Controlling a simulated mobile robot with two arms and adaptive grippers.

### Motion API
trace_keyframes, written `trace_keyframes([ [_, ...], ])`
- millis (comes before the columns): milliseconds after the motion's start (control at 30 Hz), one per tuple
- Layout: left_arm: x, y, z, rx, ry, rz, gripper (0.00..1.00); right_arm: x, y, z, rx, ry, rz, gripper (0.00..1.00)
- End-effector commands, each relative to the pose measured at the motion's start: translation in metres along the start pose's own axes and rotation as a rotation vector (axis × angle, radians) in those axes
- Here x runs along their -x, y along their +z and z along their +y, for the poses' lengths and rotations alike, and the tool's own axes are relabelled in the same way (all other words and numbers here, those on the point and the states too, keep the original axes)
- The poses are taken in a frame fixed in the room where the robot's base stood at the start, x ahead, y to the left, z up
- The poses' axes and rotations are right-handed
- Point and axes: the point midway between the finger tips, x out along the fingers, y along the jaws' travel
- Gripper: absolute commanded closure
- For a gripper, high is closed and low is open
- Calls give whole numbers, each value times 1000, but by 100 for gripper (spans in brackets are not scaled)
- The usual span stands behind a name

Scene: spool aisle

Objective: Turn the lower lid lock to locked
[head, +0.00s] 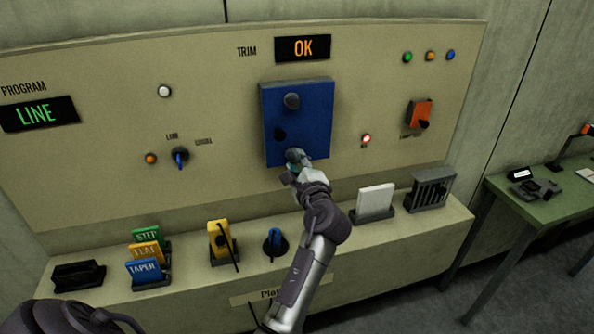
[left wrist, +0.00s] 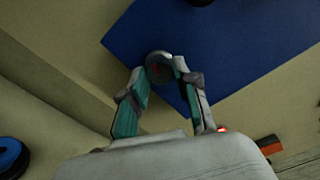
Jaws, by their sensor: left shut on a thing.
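The blue lid panel (head: 308,122) is mounted on the beige console. In the left wrist view, the lower lid lock (left wrist: 159,68) is a dark round knob with a faint reddish mark, between the fingertips of the left gripper (left wrist: 160,75). Its turn position is unclear. My right gripper is not in view.
An orange switch box (head: 420,113) and a lit red lamp (head: 366,139) are right of the panel. The ledge below holds a yellow device (head: 221,240), a blue knob (head: 275,242), a white card (head: 376,201) and several label blocks. A green table (head: 530,205) stands at right.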

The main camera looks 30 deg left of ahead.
Motion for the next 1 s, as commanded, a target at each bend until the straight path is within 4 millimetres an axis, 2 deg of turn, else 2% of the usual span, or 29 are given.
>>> trace_keyframes([
  [100,0,-1,2,84,-2,-1,100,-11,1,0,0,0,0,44],
  [400,0,0,0,218,-2,0,100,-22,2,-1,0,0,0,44],
  [1000,0,0,-2,256,-3,0,100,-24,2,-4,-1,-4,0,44],
])
